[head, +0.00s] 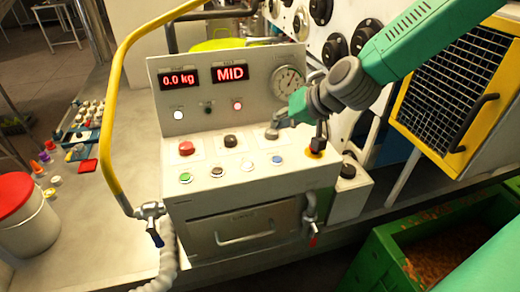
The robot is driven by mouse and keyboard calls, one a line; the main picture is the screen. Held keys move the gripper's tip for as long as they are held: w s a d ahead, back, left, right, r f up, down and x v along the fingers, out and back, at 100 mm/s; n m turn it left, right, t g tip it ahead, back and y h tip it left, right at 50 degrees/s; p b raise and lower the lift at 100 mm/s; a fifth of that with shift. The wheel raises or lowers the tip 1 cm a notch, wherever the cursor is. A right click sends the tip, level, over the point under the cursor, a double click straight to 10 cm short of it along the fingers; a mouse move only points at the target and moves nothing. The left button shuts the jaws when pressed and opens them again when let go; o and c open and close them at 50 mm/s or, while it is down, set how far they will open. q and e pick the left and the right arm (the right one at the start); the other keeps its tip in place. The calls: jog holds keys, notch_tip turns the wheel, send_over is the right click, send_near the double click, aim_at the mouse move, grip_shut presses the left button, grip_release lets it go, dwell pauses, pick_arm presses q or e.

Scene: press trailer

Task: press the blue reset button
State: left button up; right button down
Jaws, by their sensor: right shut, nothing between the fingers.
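The blue button (277,159) is at the right end of the lower row of small buttons on the grey control panel (235,188). My right gripper (280,124) reaches in from the upper right on a green and grey arm. It is shut and empty, with its tips above and slightly left of the blue button, by the right end of the upper row. The tips look apart from the blue button; their exact height over the panel is hard to tell. My left gripper is not in view.
Above sit a red button (186,148) and black knob (230,141). A black switch on a yellow base (315,154) is to the right. A yellow rail (113,100) rises at left.

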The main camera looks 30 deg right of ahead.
aim_at(275, 160)
jog(key=f+b, duration=0.3)
jog(key=shift+w+a, duration=0.1)
jog(key=shift+a, duration=0.1)
jog(key=f+b, duration=0.1)
jog(key=d+f+b, duration=0.1)
jog(key=f+b, duration=0.2)
jog(key=f, duration=0.1)
jog(key=shift+d+f+b, duration=0.2)
jog(key=shift+d+b, duration=0.1)
jog(key=shift+a+f, duration=0.1)
jog(key=shift+a, duration=0.55)
jog(key=shift+d, duration=0.55)
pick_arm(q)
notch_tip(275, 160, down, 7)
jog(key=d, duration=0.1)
